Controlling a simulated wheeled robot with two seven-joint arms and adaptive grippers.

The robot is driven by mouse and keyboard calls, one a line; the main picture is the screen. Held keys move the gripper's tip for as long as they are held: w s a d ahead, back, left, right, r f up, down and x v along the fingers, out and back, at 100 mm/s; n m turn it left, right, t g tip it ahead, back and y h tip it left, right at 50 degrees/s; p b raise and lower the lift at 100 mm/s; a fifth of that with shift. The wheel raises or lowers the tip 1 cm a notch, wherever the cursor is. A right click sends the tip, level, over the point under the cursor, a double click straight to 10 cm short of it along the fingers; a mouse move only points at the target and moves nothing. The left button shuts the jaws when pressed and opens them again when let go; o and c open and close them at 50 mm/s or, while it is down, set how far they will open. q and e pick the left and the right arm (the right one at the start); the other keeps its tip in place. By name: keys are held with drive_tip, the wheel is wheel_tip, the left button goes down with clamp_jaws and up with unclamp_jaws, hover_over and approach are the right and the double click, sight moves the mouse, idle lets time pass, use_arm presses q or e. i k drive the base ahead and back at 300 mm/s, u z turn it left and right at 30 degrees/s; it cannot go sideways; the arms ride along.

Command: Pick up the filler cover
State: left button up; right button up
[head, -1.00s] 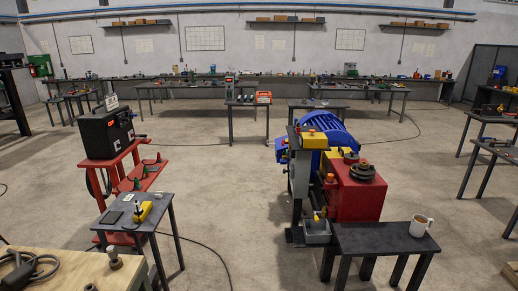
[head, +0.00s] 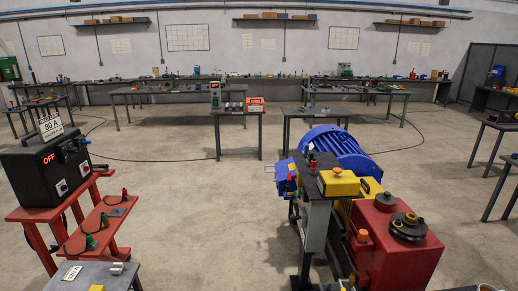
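A red gearbox-like housing (head: 408,258) stands at the lower right. A dark round stepped part (head: 408,226) sits on its top; I cannot tell whether this is the filler cover. An orange-red knob (head: 363,236) is at the housing's left edge. No other part in view is clearly the filler cover. Neither of my grippers is in view.
A blue finned motor (head: 338,148) and a yellow box with an orange button (head: 338,183) adjoin the housing. A red welding cart (head: 45,213) with a black machine (head: 45,172) stands left. Open floor (head: 200,215) lies between. A small bench (head: 236,113) stands ahead.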

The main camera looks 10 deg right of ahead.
sight(386, 199)
drive_tip(key=i, duration=2.7)
drive_tip(key=u, duration=0.75)
drive_tip(key=i, duration=0.25)
drive_tip(key=z, duration=2.75)
drive_tip(key=i, duration=0.5)
